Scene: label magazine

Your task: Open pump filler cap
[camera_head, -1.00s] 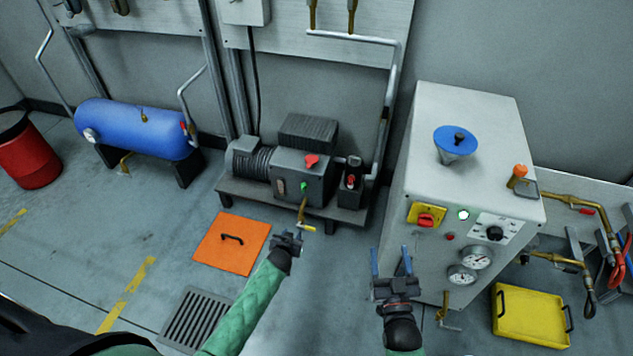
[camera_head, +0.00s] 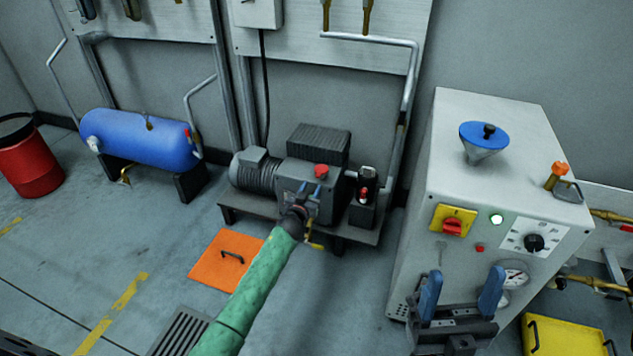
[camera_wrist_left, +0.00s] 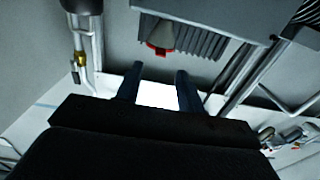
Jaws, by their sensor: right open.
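The pump (camera_head: 262,173) stands on a low dark bench, with its red filler cap (camera_head: 321,171) on top of the grey housing. In the left wrist view a red piece (camera_wrist_left: 157,50), apparently the cap, shows beyond the fingertips, beside dark ribs. My right gripper (camera_head: 461,290) is open and empty in front of the white cabinet.
The white cabinet (camera_head: 420,250) on the right carries a blue funnel (camera_head: 484,137), a switch and gauges. A small dark unit with a red knob (camera_head: 364,193) stands right of the pump. An orange plate (camera_head: 212,258) lies on the floor. A blue tank (camera_head: 140,137) is left.

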